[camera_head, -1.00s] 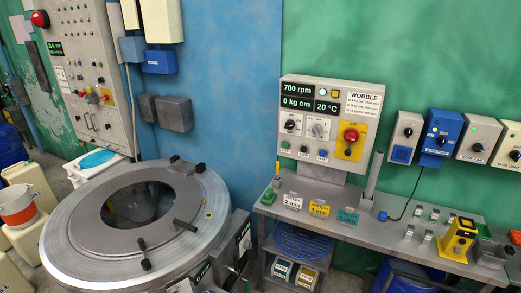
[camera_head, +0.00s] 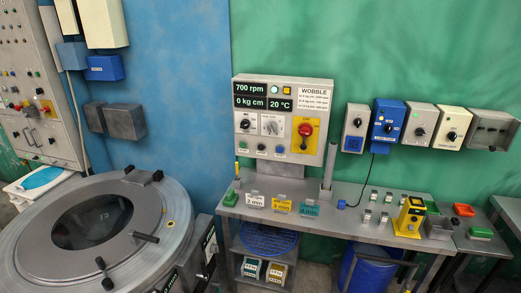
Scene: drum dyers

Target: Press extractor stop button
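The grey control box (camera_head: 285,110) on the green wall shows 700 rpm, 0 kg cm and 20 °C. A red mushroom button (camera_head: 305,130) sits on a yellow plate (camera_head: 306,145) at its right. Two dials are left of it, with small green and blue buttons (camera_head: 279,149) along the lower edge; their labels are too small to read. The round metal extractor drum (camera_head: 28,265) with a dark window in its lid stands at the lower left. Neither of my grippers is in view.
A grey bench (camera_head: 340,224) runs below the box, with 2 min, 3 min and 4 min tags (camera_head: 309,208), an upright grey post (camera_head: 328,165) and a yellow device (camera_head: 410,216). Several wall boxes (camera_head: 388,122) hang to the right. Another panel (camera_head: 40,80) stands at far left.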

